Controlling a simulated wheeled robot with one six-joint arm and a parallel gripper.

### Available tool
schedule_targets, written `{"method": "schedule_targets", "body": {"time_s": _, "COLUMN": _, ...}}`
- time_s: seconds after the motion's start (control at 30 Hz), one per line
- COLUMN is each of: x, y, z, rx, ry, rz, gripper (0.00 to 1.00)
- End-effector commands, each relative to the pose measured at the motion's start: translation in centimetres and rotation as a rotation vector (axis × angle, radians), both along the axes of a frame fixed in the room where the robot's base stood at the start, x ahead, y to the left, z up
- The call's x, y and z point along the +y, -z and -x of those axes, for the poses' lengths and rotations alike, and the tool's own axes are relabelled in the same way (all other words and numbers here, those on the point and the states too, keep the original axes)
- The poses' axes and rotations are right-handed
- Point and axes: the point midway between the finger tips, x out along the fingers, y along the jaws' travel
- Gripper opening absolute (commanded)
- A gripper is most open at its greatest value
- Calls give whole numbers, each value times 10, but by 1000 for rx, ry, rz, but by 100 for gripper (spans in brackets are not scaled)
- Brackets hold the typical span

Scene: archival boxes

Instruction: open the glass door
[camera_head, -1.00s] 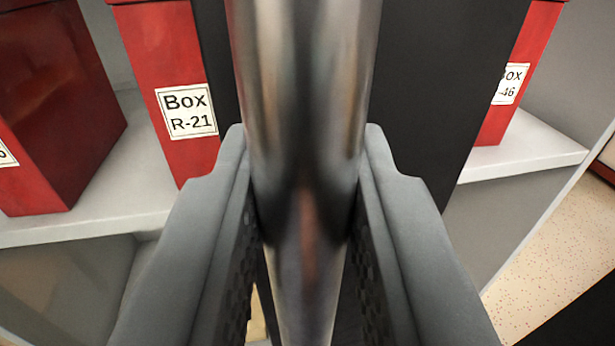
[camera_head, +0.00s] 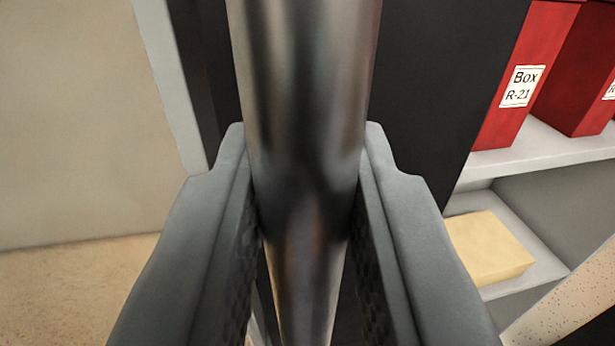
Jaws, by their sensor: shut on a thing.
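A shiny metal bar handle (camera_head: 305,90) runs upright through the middle of the view. My gripper (camera_head: 305,160) is shut on it, one grey finger on each side. Behind the handle is a dark upright panel (camera_head: 430,90), which looks like the frame of the glass door. The glass itself cannot be made out. The lower part of the handle runs down between the fingers.
At the right, red boxes stand on a white shelf (camera_head: 540,148), one labelled Box R-21 (camera_head: 505,115). A yellowish box (camera_head: 487,247) lies on the lower shelf. At the left are a plain beige wall (camera_head: 75,120) and open tan floor (camera_head: 70,285).

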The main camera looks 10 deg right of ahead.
Motion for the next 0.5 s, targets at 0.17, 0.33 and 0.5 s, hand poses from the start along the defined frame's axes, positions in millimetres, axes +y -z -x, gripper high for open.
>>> {"method": "schedule_targets", "body": {"time_s": 0.17, "x": 48, "y": 0, "z": 1, "rx": -1, "ry": -1, "rz": -1, "gripper": 0}}
{"method": "schedule_targets", "body": {"time_s": 0.33, "x": 76, "y": -1, "z": 2, "rx": -2, "ry": 1, "rz": 0, "gripper": 0}}
{"method": "schedule_targets", "body": {"time_s": 0.5, "x": 91, "y": -1, "z": 3, "rx": -1, "ry": 1, "rz": -2, "gripper": 0}}
